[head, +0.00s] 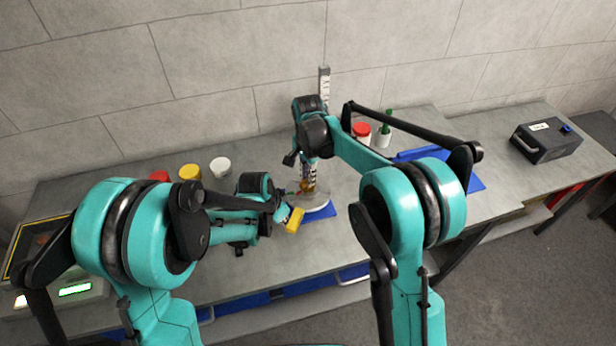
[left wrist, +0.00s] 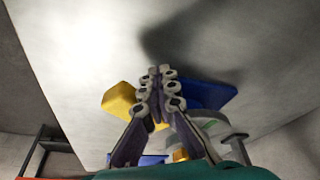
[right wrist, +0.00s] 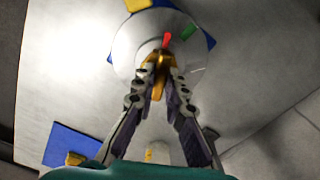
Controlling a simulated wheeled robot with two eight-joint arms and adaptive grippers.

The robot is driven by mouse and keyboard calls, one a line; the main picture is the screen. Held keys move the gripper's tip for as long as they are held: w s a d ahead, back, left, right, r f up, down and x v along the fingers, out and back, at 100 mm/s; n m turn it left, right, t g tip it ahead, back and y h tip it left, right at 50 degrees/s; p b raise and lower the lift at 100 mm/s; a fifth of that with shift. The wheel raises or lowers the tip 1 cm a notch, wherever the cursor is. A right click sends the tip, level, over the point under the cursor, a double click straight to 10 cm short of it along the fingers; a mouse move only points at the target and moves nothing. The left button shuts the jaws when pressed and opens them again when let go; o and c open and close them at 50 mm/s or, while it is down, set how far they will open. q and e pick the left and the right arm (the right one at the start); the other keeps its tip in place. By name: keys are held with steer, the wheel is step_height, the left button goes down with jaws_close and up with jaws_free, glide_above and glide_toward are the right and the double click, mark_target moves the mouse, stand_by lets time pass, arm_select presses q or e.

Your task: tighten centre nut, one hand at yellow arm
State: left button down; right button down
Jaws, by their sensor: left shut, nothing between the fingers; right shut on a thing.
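The hub dynamometer's grey round base (head: 318,204) stands on a blue mat (head: 330,213). The yellow arm end (head: 294,220) is a block at its front left. My left gripper (head: 282,208) is shut and empty beside the block. In the left wrist view its closed fingers (left wrist: 160,84) partly cover the yellow block (left wrist: 121,99); I cannot tell whether they touch. My right gripper (head: 308,181) comes down from above over the hub's middle. In the right wrist view its fingers (right wrist: 158,66) are shut on the brass centre nut (right wrist: 157,82). Red and green marks show on the disc (right wrist: 130,45).
A white tub (head: 220,168), a yellow-lidded jar (head: 190,173) and a red-lidded jar (head: 361,132) stand at the back. An upright scale (head: 324,85) rises behind the hub. A dark box (head: 546,141) sits at far right. The front left bench is partly clear.

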arm_select(q)
steer(key=shift+s+d, duration=0.25)
steer(key=shift+d, duration=0.3)
steer(key=shift+s+d, duration=0.25)
steer(key=shift+d, duration=0.35)
steer(key=shift+s+d, duration=0.15)
steer(key=shift+d, duration=0.55)
steer(key=shift+s+d, duration=0.1)
steer(key=shift+d, duration=0.6)
arm_select(e)
steer(key=c, duration=1)
jaws_free()
steer(key=shift+c, duration=0.2)
steer(key=shift+r, duration=3.75)
arm_select(q)
steer(key=shift+r, duration=0.1)
